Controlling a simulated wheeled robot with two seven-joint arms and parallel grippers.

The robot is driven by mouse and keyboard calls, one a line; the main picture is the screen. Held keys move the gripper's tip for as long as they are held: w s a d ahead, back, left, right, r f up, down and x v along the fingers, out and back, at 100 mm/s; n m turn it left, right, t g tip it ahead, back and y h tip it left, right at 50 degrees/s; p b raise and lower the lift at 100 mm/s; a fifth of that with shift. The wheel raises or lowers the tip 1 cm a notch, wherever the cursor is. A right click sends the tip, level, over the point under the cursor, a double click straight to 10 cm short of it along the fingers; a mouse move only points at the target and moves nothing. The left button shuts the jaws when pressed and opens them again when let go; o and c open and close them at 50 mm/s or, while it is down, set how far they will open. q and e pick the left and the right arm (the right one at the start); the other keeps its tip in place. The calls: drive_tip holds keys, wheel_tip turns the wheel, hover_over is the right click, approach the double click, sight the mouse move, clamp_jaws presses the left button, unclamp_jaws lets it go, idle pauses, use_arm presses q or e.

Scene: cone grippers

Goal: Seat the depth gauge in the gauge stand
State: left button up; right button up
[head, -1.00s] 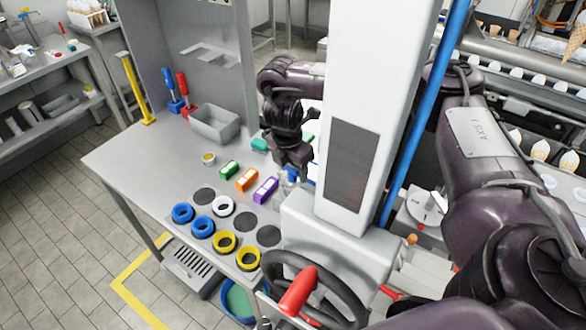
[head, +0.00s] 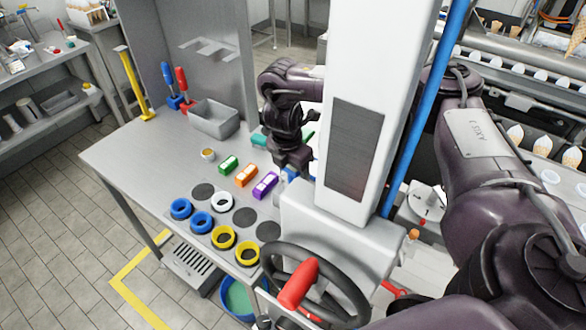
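My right gripper (head: 291,166) points down over the bench's right part, beside the white column, with its arm reaching in from behind that column. Its fingertips are small and partly hidden, so I cannot tell whether they are open or shut. A small blue piece (head: 290,174) shows right at the fingertips; I cannot tell if it is held. No thing is clearly recognisable as the depth gauge. A yellow upright post on a foot (head: 134,86) stands at the bench's back left; I cannot tell whether it is the gauge stand. My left gripper is not in view.
Green (head: 229,165), orange (head: 246,176) and purple (head: 265,185) blocks lie left of the gripper. Blue, white and yellow rings and dark discs fill the front. A grey bin (head: 214,118) and blue and red handled tools stand behind. The bench's left part is clear.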

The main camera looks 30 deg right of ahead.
drive_tip(key=shift+o, duration=1.2)
drive_tip(key=r, duration=0.2)
drive_tip(key=r+p, duration=0.1)
drive_tip(key=r, duration=0.2)
drive_tip(key=a+r, duration=0.1)
drive_tip(key=r, duration=0.1)
drive_tip(key=shift+s+a+r+p, duration=0.1)
drive_tip(key=shift+s+r+p, duration=0.1)
drive_tip(key=shift+r+p, duration=0.2)
